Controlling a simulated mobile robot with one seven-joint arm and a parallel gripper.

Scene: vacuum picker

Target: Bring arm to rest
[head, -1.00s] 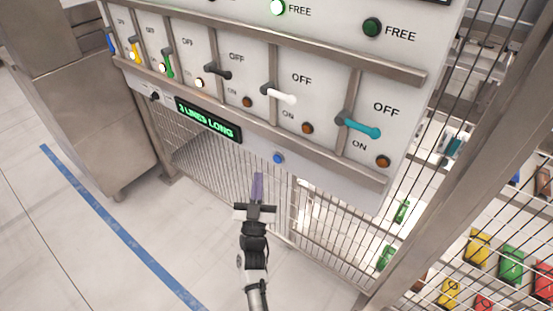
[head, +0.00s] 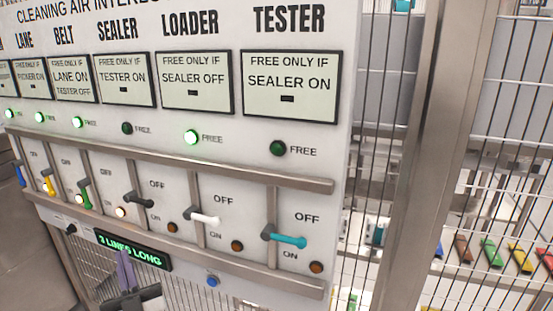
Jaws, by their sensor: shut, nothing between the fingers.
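My gripper (head: 125,258) shows at the bottom left of the head view, with slim purple fingers pointing up. The fingers are shut and empty. They overlap the lower edge of the green text display (head: 134,250), which reads "3 LINES LONG" and is partly covered. I cannot tell how far the fingers are from the panel. The rest of my arm is cut off by the bottom edge.
The control panel (head: 215,262) fills the left and middle. It carries a black lever (head: 138,200), a white lever (head: 203,218) and a teal lever (head: 287,241). A blue button (head: 212,281) sits below. A wire fence and metal post (head: 405,200) stand at right.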

